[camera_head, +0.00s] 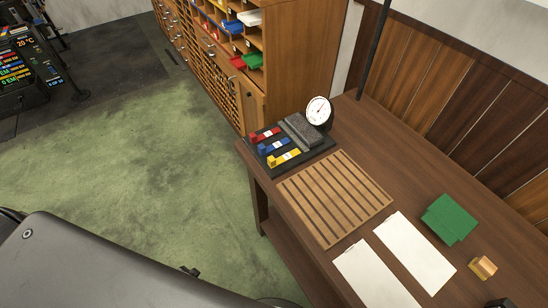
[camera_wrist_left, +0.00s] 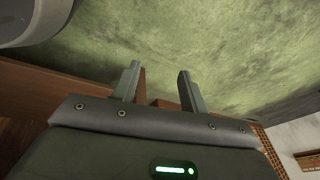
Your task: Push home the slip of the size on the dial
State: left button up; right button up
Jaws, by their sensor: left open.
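A white round dial (camera_head: 319,111) stands at the back of the table; its markings are too small to read. In front of it, a black base (camera_head: 318,153) holds a dark grey block (camera_head: 301,130) and three slips in a row: red (camera_head: 262,136), blue (camera_head: 270,147) and yellow (camera_head: 282,159). Each has a small pale label that I cannot read. My left gripper (camera_wrist_left: 159,85) is open and empty in the left wrist view, with floor and a brown wooden edge behind it. The slips do not show there. My right gripper is not clearly in view.
A slatted wooden rack (camera_head: 333,197) lies beside the base, with two white sheets (camera_head: 415,251), green cards (camera_head: 450,219) and a small brass-coloured block (camera_head: 483,267) on the table (camera_head: 350,118). A wooden cabinet (camera_head: 300,50) stands behind. The green floor (camera_head: 130,165) at left is clear.

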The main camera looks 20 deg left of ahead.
pick_arm(q)
jog(key=w+a+r+m+t+h, duration=0.1)
jog(key=w+a+r+t, duration=0.15)
jog(key=w+r, duration=0.95)
jog(key=w+a+r+m+t+h, duration=0.15)
jog(key=w+r+t, duration=0.25)
jog(key=w+r, duration=0.8)
jog(key=w+d+r+m+t+h, duration=0.1)
jog(key=w+d+r+h, duration=0.1)
jog(key=w+d+r, duration=0.4)
jog(key=w+d+r+m+h, duration=0.1)
jog(key=d+r+m+h, duration=0.15)
jog(key=r, duration=0.55)
jog(key=n+h+p, duration=0.2)
jog(key=h+p, duration=0.1)
send_near(269, 160)
jog(key=shift+g, duration=0.35)
jog(key=x, duration=1.1)
jog(key=shift+w+r, duration=0.2)
jog(key=shift+w, duration=0.05)
jog(key=shift+a, duration=0.1)
grip_shut()
